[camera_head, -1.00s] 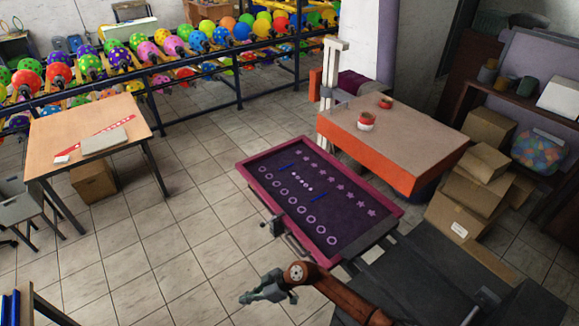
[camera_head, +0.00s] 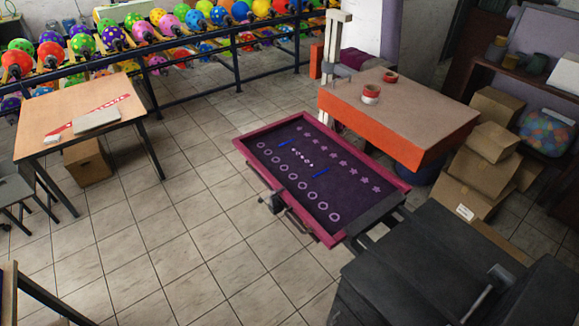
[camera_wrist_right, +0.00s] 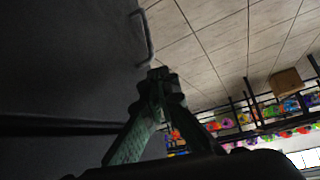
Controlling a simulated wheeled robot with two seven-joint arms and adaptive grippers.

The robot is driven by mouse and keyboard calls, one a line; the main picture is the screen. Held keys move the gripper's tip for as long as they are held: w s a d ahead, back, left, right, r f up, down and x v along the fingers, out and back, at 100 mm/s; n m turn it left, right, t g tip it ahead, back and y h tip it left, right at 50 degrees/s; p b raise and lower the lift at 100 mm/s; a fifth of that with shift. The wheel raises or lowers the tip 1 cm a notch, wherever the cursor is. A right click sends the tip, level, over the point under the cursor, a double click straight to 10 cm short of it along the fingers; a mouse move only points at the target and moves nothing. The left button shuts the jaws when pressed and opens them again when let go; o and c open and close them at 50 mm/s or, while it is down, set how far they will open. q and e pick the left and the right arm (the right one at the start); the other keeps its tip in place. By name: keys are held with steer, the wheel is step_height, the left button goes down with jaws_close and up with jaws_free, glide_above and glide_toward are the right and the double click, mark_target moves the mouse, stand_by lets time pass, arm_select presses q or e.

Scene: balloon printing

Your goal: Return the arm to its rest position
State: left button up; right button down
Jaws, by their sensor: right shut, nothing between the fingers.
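My right gripper (camera_wrist_right: 158,76) shows in the right wrist view, its two greenish fingers meeting at the tips. It is shut with nothing between the fingers. A dark surface (camera_wrist_right: 60,60) fills the left of that view, close to the gripper; whether they touch cannot be told. The tiled floor (camera_wrist_right: 215,45) shows beyond the fingertips. In the head view neither gripper nor arm is seen.
A pink-framed printing screen (camera_head: 268,178) lies tilted mid-view beside a dark machine (camera_head: 430,270). An orange-sided table (camera_head: 370,130) stands behind it. A wooden table (camera_head: 60,120) is left, balloon racks (camera_head: 200,65) at the back, boxes (camera_head: 470,180) right. Floor at left centre is clear.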

steer(key=s+d+f+g+h+b, duration=0.1)
steer(key=s+f, duration=0.4)
steer(key=s, duration=0.7)
steer(key=s+d+f+m+g+h+b, duration=0.1)
steer(key=s+d+f+g, duration=0.2)
steer(key=s, duration=1)
steer(key=s+d+f+m+g+h+b, duration=0.1)
steer(key=s+d+f+g, duration=0.2)
steer(key=s+d+f, duration=0.3)
steer(key=s+f, duration=0.3)
steer(key=s, duration=0.4)
steer(key=shift+d+b, duration=0.3)
steer(key=shift+b, duration=0.1)
